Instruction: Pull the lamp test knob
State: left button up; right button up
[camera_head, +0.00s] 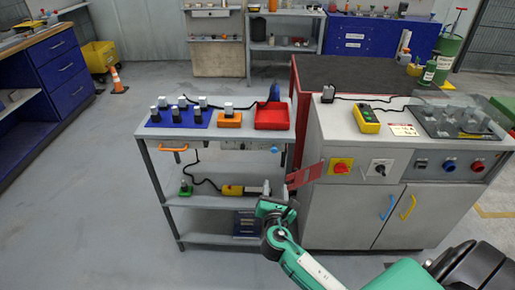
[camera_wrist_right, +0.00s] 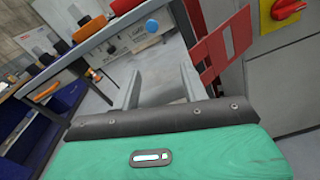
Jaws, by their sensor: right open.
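A round blue knob (camera_head: 275,149) sits at the right end of the runout table's front edge. No label is readable, so I cannot confirm that it is the lamp test knob. It also shows in the right wrist view (camera_wrist_right: 151,25), beyond and slightly left of the gap between my fingers. My right gripper (camera_head: 279,190) is in front of the table's right end, below the knob in the head view. Its two fingers (camera_wrist_right: 160,82) are apart with nothing between them. My left gripper is not in view.
A red hanging plate (camera_head: 304,175) is close right of my right gripper. The grey cabinet (camera_head: 345,205) beside it carries a red-and-yellow switch (camera_head: 341,166) and other controls.

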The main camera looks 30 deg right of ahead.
jog(key=r, duration=0.2)
send_near(274, 151)
jog(key=x, duration=0.7)
jog(key=shift+p, duration=0.4)
jog(key=shift+w+d+f, duration=0.1)
jog(key=shift+w+d, duration=0.15)
jog(key=shift+w, duration=0.15)
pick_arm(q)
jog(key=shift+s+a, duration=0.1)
pick_arm(e)
jog(key=shift+w, duration=0.1)
